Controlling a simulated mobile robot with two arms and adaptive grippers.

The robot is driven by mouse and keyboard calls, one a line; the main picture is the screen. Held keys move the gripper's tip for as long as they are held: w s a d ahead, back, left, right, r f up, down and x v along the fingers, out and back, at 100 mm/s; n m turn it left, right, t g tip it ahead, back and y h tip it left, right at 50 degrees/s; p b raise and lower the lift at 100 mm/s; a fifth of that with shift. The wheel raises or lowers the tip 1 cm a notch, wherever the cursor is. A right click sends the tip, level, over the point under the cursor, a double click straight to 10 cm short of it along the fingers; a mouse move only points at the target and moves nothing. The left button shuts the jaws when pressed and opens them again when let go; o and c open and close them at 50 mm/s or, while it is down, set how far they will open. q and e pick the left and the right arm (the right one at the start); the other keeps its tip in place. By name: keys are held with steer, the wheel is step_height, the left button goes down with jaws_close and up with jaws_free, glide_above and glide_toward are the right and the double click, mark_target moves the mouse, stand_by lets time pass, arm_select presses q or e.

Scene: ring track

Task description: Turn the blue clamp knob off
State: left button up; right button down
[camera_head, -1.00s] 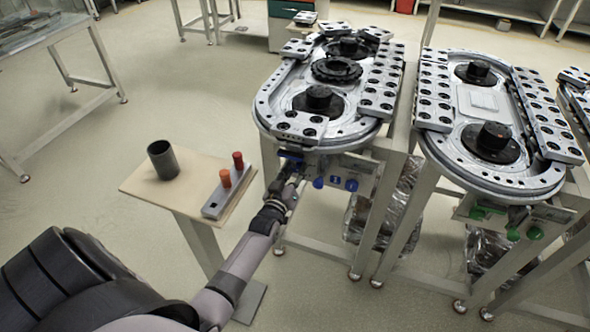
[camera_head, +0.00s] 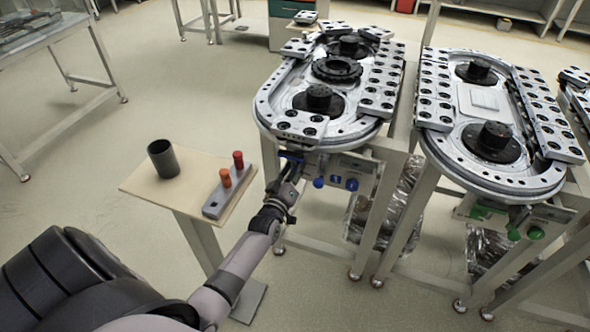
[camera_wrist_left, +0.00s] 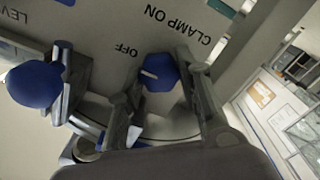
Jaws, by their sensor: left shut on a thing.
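The blue clamp knob (camera_wrist_left: 160,72) shows in the left wrist view on a grey panel (camera_wrist_left: 108,22) marked "CLAMP ON" and "OFF". A pale line on its face points to the picture's left, on the side of the "OFF" label. My left gripper (camera_wrist_left: 162,88) is shut on the knob, with one finger on each side. In the head view my left gripper (camera_head: 290,178) is at the front of the left ring track (camera_head: 268,118); I cannot make out the gripped knob there. My right gripper is not in view.
A blue ball handle (camera_wrist_left: 35,83) is beside the left gripper; more blue controls (camera_head: 352,184) are to the right in the head view. A small stand (camera_head: 140,184) holds a dark cup (camera_head: 163,159) and a grey block with orange and red pegs (camera_head: 229,187). A second track (camera_head: 450,150) stands right.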

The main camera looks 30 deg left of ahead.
arm_select(q)
steer(key=o, duration=1.1)
steer(key=shift+o, duration=0.2)
steer(key=v, duration=1.2)
steer(key=shift+f, duration=0.15)
